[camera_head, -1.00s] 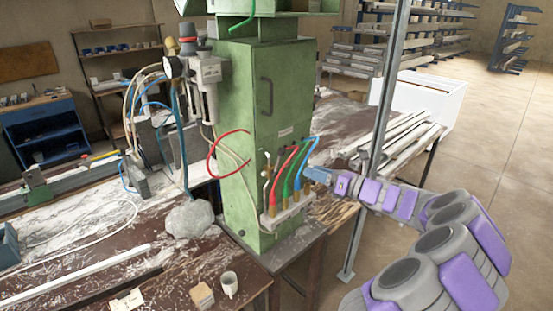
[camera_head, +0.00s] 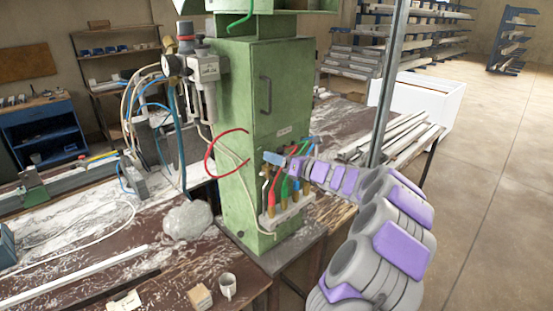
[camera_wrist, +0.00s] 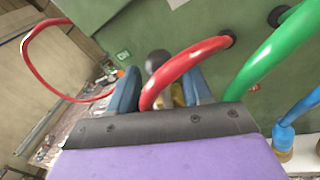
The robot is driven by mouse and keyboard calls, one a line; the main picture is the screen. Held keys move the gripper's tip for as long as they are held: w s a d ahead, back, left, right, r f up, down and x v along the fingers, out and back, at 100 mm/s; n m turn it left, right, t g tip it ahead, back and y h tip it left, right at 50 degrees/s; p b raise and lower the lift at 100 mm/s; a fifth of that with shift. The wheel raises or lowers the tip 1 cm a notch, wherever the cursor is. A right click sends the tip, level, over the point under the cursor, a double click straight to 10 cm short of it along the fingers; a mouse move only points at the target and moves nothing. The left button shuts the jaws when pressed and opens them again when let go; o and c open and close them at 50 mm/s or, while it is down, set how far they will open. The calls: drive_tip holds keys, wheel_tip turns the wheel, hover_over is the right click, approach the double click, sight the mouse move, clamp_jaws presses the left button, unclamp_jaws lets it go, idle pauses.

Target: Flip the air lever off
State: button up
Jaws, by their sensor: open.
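The air lever's dark round knob (camera_wrist: 157,60) shows in the wrist view between my fingers, close to the green cabinet (camera_wrist: 120,20). A bit of brass shows below it, partly hidden. My gripper (camera_head: 272,158) is open, its two blue fingers (camera_wrist: 125,90) on either side of the knob in the picture. I cannot tell whether they touch it. A red hose (camera_wrist: 185,65) arches across the gap in front of the right finger. In the head view my gripper covers the top of the lever at the left end of the hose fittings.
Green and blue hoses with colored fittings (camera_head: 284,188) stand close to the right of my gripper. A loose red hose loop (camera_head: 209,155) hangs to the left. A pressure gauge and filter unit (camera_head: 207,70) sit higher up. A grey post (camera_head: 388,90) stands right of the cabinet.

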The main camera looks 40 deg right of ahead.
drive_tip(key=shift+d+f, duration=0.15)
drive_tip(key=shift+d, duration=0.6)
drive_tip(key=shift+c, duration=0.6)
drive_tip(key=shift+a, duration=0.75)
drive_tip(key=c, duration=0.7)
drive_tip(key=shift+s+d, duration=0.1)
clamp_jaws()
